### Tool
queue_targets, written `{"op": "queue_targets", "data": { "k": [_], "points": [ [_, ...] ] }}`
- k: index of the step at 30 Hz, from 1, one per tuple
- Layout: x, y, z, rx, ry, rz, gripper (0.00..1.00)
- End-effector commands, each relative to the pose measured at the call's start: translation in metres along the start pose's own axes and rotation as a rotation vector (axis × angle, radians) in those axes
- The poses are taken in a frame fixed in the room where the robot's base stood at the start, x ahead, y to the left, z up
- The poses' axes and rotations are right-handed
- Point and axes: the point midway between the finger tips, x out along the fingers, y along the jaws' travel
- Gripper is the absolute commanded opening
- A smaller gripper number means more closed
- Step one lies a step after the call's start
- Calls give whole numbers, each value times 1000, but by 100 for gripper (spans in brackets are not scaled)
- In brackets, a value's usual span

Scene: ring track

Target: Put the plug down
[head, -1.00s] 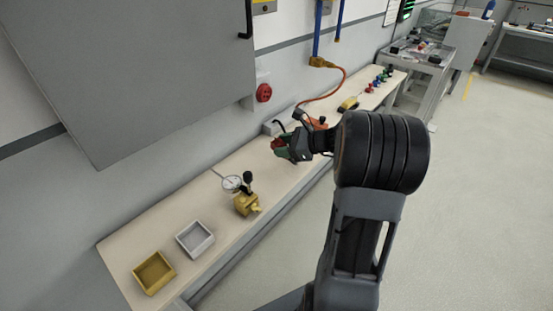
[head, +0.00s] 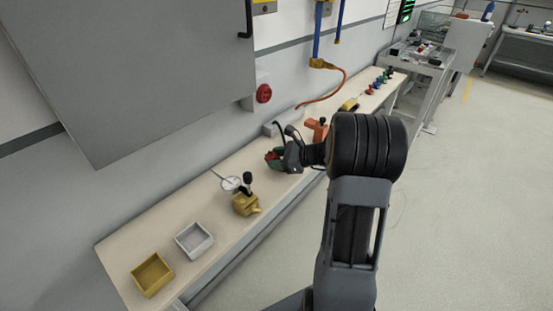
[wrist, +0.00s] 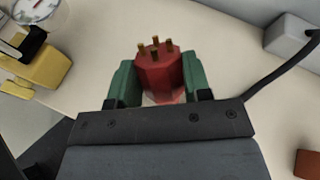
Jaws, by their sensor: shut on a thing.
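The red plug (wrist: 161,75) with several brass pins sits between the two green fingers of my gripper (wrist: 160,82) in the wrist view. The fingers are shut on its sides, and its pins point away from my wrist. I cannot tell whether the plug touches the bench top. A dark cable (wrist: 283,77) runs on the right in the wrist view.
A yellow block with a dial gauge (head: 246,204) stands left of my gripper. A grey tray (head: 194,240) and a yellow tray (head: 152,275) lie at the near left end. An orange tool (head: 317,129) stands beyond my gripper. A red wall socket (head: 264,93) is above the bench.

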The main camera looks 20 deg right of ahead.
Motion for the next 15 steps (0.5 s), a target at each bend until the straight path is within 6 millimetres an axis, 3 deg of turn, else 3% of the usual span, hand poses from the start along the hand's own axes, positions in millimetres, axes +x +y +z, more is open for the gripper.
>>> {"op": "queue_targets", "data": {
  "k": [14,15],
  "points": [
    [5,3,-11,0,-1,0,15],
    [4,3,-11,1,0,0,48]
  ]
}}
